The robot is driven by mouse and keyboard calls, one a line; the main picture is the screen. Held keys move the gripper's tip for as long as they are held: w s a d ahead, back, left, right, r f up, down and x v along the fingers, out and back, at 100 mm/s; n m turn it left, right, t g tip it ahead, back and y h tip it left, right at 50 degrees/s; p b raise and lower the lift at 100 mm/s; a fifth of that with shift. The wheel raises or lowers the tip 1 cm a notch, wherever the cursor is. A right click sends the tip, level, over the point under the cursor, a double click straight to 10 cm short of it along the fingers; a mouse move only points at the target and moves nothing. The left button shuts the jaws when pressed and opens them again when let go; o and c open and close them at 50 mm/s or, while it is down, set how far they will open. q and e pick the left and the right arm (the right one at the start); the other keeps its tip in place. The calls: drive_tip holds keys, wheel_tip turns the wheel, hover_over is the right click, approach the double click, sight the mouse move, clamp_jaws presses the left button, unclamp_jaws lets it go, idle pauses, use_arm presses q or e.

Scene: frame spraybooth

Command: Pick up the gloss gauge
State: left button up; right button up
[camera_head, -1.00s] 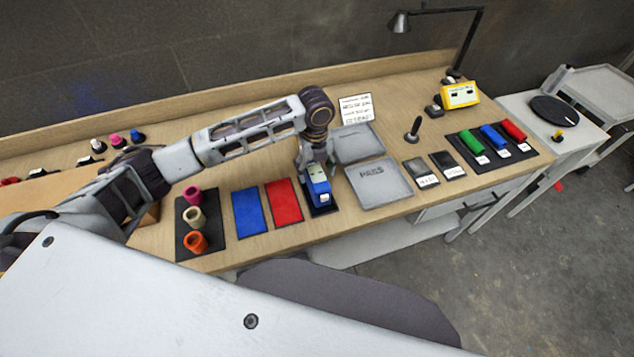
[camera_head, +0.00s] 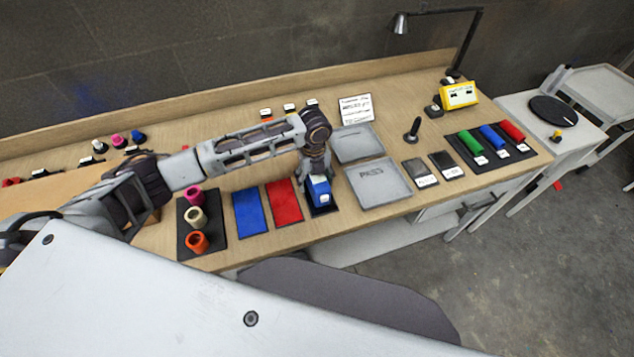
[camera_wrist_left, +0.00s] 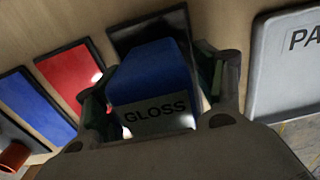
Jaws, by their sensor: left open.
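The gloss gauge is a blue block (camera_head: 320,191) with a pale face, standing on a dark pad (camera_head: 322,210) on the bench. In the left wrist view the gauge (camera_wrist_left: 155,85) shows its white "GLOSS" label close to the camera. My left gripper (camera_head: 317,174) is above and around the gauge, pointing down. In the left wrist view its open fingers (camera_wrist_left: 158,100) stand on either side of the gauge. I cannot tell whether they touch it. My right gripper is not in view.
Red (camera_head: 284,202) and blue (camera_head: 250,212) panels lie left of the gauge. A grey tray marked PASS (camera_head: 379,183) lies close on its right. A dark mat (camera_head: 208,247) holds several coloured cups further left. A black-handled tool (camera_head: 413,130) stands beyond the tray.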

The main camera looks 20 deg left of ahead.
use_arm(q)
drive_tip(key=shift+c, duration=0.2)
drive_tip(key=c, duration=1.4)
drive_tip(key=shift+o, duration=0.2)
drive_tip(key=shift+r, duration=0.1)
drive_tip(key=shift+r+b, duration=0.45)
drive_tip(key=shift+r, duration=4.5)
drive_tip(key=shift+f+b, duration=0.65)
drive_tip(key=shift+f, duration=4.15)
